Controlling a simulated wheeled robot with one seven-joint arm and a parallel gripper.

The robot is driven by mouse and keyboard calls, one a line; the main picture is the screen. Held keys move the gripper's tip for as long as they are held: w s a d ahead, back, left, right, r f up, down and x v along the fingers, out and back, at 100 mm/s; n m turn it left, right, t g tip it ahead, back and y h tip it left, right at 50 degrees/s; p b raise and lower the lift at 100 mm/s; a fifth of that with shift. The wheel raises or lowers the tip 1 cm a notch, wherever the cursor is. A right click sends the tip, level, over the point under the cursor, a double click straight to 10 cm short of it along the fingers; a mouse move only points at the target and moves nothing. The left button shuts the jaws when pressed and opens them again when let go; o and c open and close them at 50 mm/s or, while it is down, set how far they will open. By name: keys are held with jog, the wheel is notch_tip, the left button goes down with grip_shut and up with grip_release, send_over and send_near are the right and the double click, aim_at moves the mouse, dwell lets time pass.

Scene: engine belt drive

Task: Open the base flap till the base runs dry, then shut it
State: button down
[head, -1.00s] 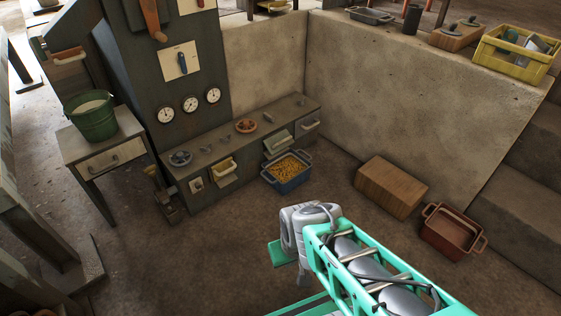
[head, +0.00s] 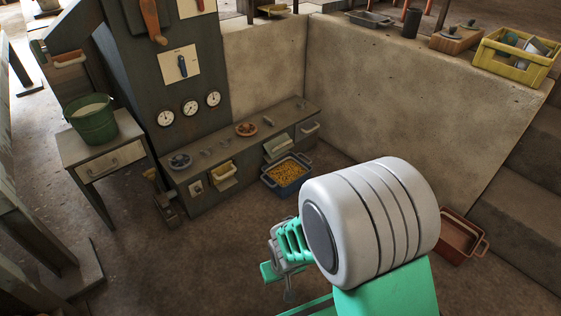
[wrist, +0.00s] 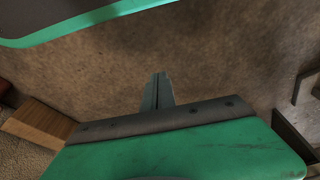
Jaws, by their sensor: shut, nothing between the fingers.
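A low grey base cabinet (head: 215,195) runs along the wall below the gauges. Its front has several small flaps or drawers: a yellowish one (head: 223,174), a pale one (head: 278,147) that juts out, and one with a handle (head: 310,128) at the right end. I cannot tell which is the base flap. A blue bin (head: 287,174) filled with yellow bits stands on the floor below the pale one. My gripper (wrist: 157,92) is shut and empty in the wrist view, over bare floor. In the head view it is low in front of the cabinet, partly hidden by my arm.
A small table (head: 105,150) with a green bucket (head: 92,120) stands at the left. A wooden box (wrist: 38,127) shows in the wrist view.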

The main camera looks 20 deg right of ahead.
jog(key=a+x, duration=0.1)
jog(key=x, duration=1.3)
jog(key=shift+w+a, duration=0.15)
jog(key=shift+w, duration=0.2)
jog(key=shift+r, duration=0.15)
jog(key=p+v, duration=0.2)
jog(key=v, duration=0.1)
jog(key=w+p+v, duration=0.1)
jog(key=p+v, duration=0.1)
jog(key=p, duration=0.1)
jog(key=shift+r, duration=0.5)
